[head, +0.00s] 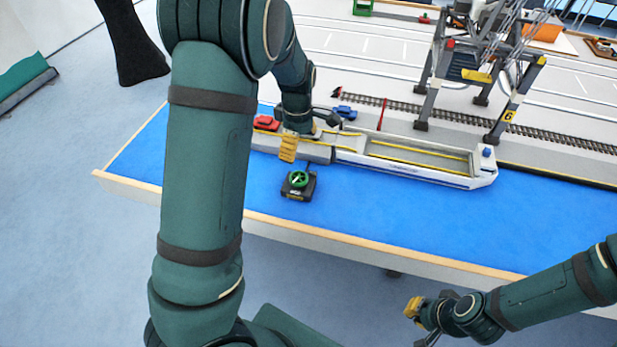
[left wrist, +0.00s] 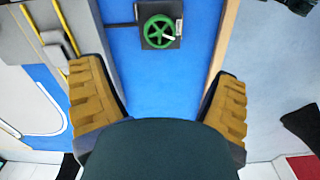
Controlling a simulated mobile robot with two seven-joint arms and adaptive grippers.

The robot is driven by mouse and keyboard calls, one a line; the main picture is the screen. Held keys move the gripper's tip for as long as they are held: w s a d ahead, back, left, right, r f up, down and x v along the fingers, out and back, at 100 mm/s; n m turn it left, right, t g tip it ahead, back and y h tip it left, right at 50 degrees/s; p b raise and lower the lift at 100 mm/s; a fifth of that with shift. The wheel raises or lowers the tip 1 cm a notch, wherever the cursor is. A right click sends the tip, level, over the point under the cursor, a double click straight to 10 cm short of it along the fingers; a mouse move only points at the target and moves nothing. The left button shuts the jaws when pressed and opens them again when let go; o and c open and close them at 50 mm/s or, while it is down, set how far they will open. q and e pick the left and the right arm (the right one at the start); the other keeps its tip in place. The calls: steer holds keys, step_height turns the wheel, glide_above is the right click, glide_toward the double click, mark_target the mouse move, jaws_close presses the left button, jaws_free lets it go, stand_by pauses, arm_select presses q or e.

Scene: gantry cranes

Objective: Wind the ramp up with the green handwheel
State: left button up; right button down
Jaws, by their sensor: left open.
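The green handwheel (head: 299,179) sits on top of a small dark box (head: 296,194) on the blue surface, in front of the ship. In the left wrist view the handwheel (left wrist: 158,31) is at the top, beyond the fingertips. My left gripper (head: 298,142) is open and empty, behind and above the handwheel, not touching it. Its two yellow fingers spread wide in the left wrist view (left wrist: 160,95). The ramp cannot be clearly told from the ship's deck behind the gripper. My right gripper (head: 419,318) hangs in front of the table's front edge, away from the handwheel; its opening is unclear.
The white ship (head: 430,175) lies along the quay. A red car (head: 266,123) and a blue car (head: 345,112) stand near its left end. A gantry crane (head: 475,75) straddles the rails at the back right. The blue surface right of the handwheel is clear.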

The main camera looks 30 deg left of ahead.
mark_target(300, 177)
arm_select(q)
step_height(300, 177, down, 13)
steer(key=b, duration=0.3)
steer(key=c, duration=1.2)
